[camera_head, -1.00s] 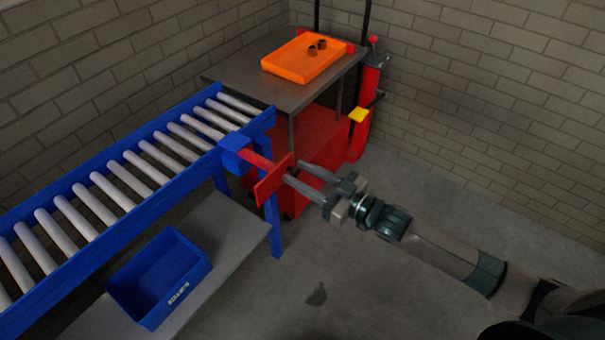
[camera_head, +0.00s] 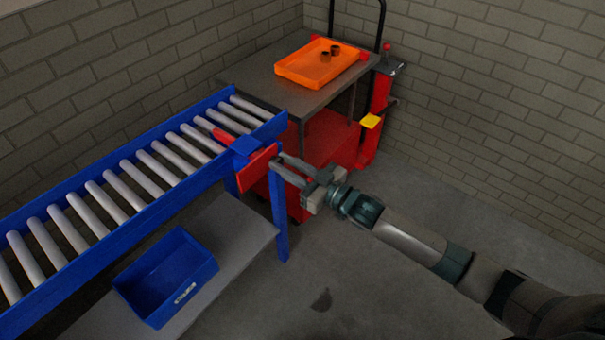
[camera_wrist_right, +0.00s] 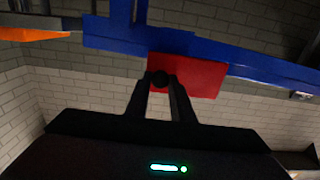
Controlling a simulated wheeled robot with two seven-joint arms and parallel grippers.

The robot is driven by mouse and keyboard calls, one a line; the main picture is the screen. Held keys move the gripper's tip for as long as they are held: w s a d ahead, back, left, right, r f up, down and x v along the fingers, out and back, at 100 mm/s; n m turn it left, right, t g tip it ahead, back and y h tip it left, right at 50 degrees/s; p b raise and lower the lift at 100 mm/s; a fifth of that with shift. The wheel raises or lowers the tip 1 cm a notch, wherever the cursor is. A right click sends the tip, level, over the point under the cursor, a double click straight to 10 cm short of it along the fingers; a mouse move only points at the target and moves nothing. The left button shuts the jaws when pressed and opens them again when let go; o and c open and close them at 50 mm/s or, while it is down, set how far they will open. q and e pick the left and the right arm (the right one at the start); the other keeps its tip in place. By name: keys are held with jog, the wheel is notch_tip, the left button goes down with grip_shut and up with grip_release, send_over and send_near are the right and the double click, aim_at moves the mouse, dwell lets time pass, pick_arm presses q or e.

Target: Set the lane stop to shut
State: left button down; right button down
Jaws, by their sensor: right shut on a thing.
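The lane stop is a red plate (camera_head: 258,168) on a red bar that runs through a blue housing (camera_head: 246,147) on the roller conveyor's near rail. The plate is close against the housing, and the bar's far end (camera_head: 223,136) shows over the rollers. My right gripper (camera_head: 277,163) is at the plate's outer face. In the right wrist view its fingers (camera_wrist_right: 161,88) are shut on a dark round knob (camera_wrist_right: 160,77) in front of the red plate (camera_wrist_right: 200,75). My left gripper is not in view.
The roller conveyor (camera_head: 100,240) has blue rails and bare rollers. A blue bin (camera_head: 165,277) sits on a grey shelf (camera_head: 235,225) below. Behind, a red cart (camera_head: 330,140) has a grey top with an orange tray (camera_head: 290,75) holding small dark parts. Floor at right is open.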

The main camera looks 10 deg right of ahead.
jog(key=shift+x, duration=0.95)
jog(key=c, duration=1.6)
grip_release()
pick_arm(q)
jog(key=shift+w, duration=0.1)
pick_arm(e)
jog(key=shift+s+d, duration=0.1)
